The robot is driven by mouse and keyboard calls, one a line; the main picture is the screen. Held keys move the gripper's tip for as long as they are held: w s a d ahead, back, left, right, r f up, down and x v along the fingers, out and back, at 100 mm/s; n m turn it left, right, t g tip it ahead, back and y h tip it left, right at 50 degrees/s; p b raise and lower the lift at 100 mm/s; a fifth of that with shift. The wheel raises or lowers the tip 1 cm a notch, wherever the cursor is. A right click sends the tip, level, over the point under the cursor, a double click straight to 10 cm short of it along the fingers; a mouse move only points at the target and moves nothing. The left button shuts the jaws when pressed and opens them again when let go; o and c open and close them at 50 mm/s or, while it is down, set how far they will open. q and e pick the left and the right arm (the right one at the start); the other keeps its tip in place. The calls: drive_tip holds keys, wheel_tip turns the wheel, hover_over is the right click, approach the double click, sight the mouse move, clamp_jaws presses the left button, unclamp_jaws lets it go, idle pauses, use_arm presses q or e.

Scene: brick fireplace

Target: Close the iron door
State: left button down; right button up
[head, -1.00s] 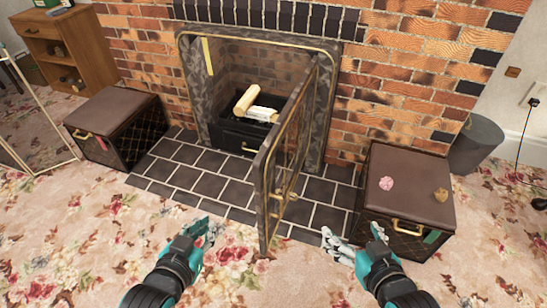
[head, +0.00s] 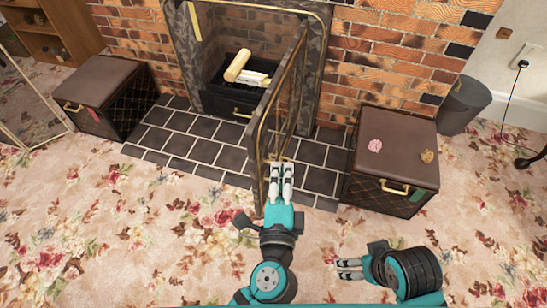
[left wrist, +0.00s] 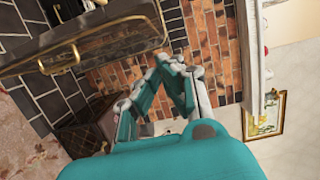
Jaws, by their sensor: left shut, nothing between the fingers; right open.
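The iron door (head: 268,130), a dark framed panel with brass edging, stands open from the right side of the fireplace opening, its free edge toward me. My left gripper (head: 281,166) is shut and empty on the right side of the door, close to its lower free end. Whether it touches the door I cannot tell. In the left wrist view the door (left wrist: 120,44) lies at upper left, beside the left gripper (left wrist: 170,65). My right gripper (head: 340,268) is open and empty, low over the carpet to the right.
The firebox holds a black grate (head: 225,98) with logs, inside the opening. Dark tile hearth (head: 190,150) lies in front. A brown box (head: 395,150) with small items stands right of the door, another box (head: 105,95) at left. Carpet left of the door is clear.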

use_arm(q)
drive_tip(key=w+a, duration=0.3)
drive_tip(key=w, duration=0.7)
drive_tip(key=shift+a, duration=0.1)
